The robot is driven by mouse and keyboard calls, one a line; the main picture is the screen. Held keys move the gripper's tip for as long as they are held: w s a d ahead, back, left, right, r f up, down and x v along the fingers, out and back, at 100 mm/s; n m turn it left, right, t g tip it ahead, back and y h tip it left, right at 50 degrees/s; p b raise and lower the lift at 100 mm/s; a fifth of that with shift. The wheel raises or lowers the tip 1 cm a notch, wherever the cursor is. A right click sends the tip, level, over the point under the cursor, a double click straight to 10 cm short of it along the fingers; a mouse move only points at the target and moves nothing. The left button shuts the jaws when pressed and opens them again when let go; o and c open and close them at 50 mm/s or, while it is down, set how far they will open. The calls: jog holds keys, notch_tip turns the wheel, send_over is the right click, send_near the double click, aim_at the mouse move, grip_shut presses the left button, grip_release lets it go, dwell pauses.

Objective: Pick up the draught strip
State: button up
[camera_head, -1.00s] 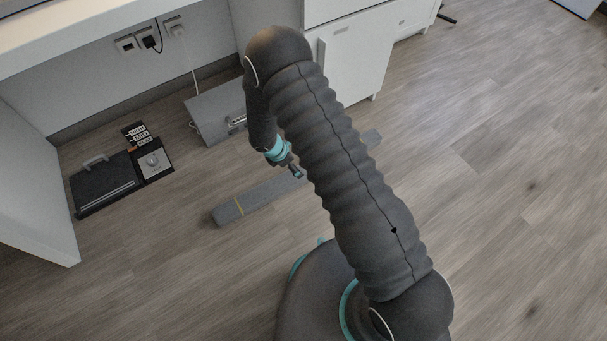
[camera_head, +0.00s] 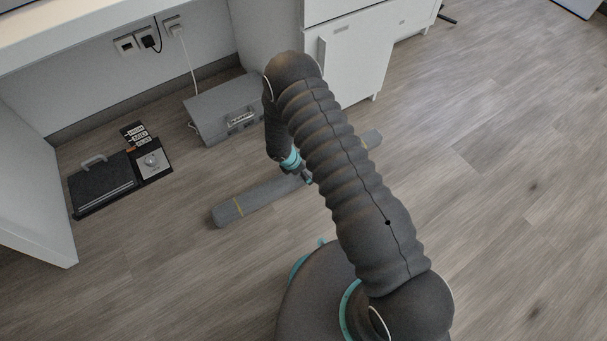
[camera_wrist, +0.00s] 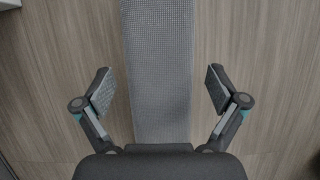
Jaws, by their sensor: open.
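The draught strip (camera_head: 258,200) is a long grey roll-like strip with yellow bands, lying on the floor in the head view. In the wrist view the strip (camera_wrist: 157,70) runs from the top edge down the middle to behind my gripper's body. My gripper (camera_wrist: 160,88) is open, one finger on each side of the strip, with a gap on both sides. In the head view my gripper (camera_head: 308,179) is at the middle part of the strip, and my arm covers some of the strip there.
A grey case (camera_head: 222,108) with a cable stands on the floor behind the strip. A black panel with a handle (camera_head: 101,184) and a knob unit (camera_head: 152,161) lie to the left. White cabinets (camera_head: 350,60) stand behind. The floor at right is clear.

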jog(key=c, duration=1.8)
jog(key=shift+r, duration=0.15)
